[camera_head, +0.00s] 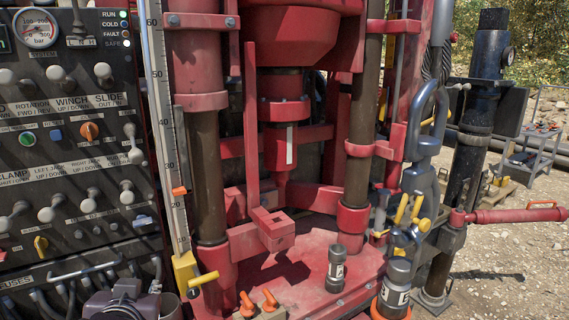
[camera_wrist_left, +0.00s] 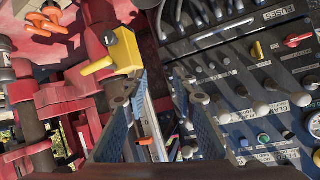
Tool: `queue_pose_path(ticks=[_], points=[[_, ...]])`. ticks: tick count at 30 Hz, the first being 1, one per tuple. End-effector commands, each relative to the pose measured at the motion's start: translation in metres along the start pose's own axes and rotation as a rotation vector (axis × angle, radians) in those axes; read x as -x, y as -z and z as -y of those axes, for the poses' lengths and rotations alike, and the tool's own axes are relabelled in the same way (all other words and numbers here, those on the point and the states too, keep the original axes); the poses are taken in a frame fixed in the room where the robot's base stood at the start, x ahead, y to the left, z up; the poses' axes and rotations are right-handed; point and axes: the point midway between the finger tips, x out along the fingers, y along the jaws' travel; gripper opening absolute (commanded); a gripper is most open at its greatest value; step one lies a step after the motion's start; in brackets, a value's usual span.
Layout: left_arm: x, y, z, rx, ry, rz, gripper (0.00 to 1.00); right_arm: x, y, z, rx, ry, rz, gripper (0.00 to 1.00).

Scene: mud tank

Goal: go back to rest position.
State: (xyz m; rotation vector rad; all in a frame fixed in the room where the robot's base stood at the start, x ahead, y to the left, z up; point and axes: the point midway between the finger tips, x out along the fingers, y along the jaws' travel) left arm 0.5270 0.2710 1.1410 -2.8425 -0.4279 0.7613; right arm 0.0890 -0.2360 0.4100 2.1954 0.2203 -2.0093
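My left gripper (camera_head: 124,292) shows at the bottom left of the head view, partly cut off by the lower edge, in front of the control panel (camera_head: 60,150). In the left wrist view its two blue-padded fingers (camera_wrist_left: 160,88) stand apart with no object held between them. Beyond them are a yellow block with a handle (camera_wrist_left: 118,54) and the panel's levers (camera_wrist_left: 222,116). The yellow block also shows in the head view (camera_head: 185,272), just right of the gripper. My right gripper is not in view.
The red drill rig (camera_head: 300,255) fills the middle. Two dark cylinders (camera_head: 336,270) (camera_head: 396,290) stand on or near its base. A grey hook (camera_head: 424,125) hangs at right, near a red bar (camera_head: 515,215). Gravel ground (camera_head: 505,270) lies open at far right.

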Motion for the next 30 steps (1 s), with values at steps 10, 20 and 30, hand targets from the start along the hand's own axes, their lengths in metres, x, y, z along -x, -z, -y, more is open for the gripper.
queue_pose_path(ticks=[10, 20, 30], points=[[0.006, -0.218, -0.058, -0.149, -0.237, 0.395, 0.25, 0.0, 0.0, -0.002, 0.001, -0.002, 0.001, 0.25], [0.058, -0.343, -0.074, -0.184, -0.376, 0.624, 0.25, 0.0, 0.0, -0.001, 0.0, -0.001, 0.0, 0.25], [0.055, -0.416, -0.091, -0.192, -0.422, 0.723, 0.25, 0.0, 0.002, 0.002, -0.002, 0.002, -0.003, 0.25]])
